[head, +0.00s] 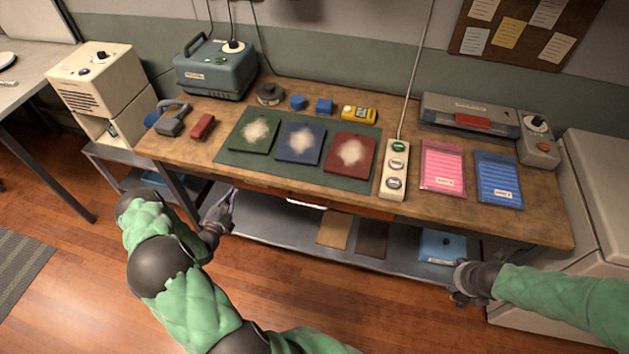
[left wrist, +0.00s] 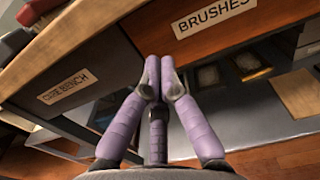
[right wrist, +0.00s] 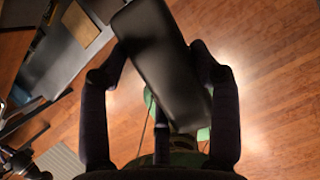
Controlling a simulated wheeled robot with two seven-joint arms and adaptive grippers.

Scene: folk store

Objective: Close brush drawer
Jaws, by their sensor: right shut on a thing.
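The brush drawer has a brown wooden front (left wrist: 250,32) with a white BRUSHES label in the left wrist view. In the head view its front (head: 376,212) shows under the table's front edge, with a pale handle (head: 306,202); I cannot tell how far out it stands. My left gripper (head: 222,212) is at the drawer's left end. In the left wrist view its purple fingers (left wrist: 160,75) are together, empty, close to the drawer front's lower left corner; contact is unclear. My right gripper (head: 462,288) is low at the right, shut on a dark block (right wrist: 160,60).
The workbench (head: 400,225) carries a green mat (head: 232,160) with three powdered pads, a power strip (head: 395,170), and pink and blue folders. A lower shelf (head: 280,228) holds flat boards and a blue box (head: 441,246). Wooden floor in front is clear.

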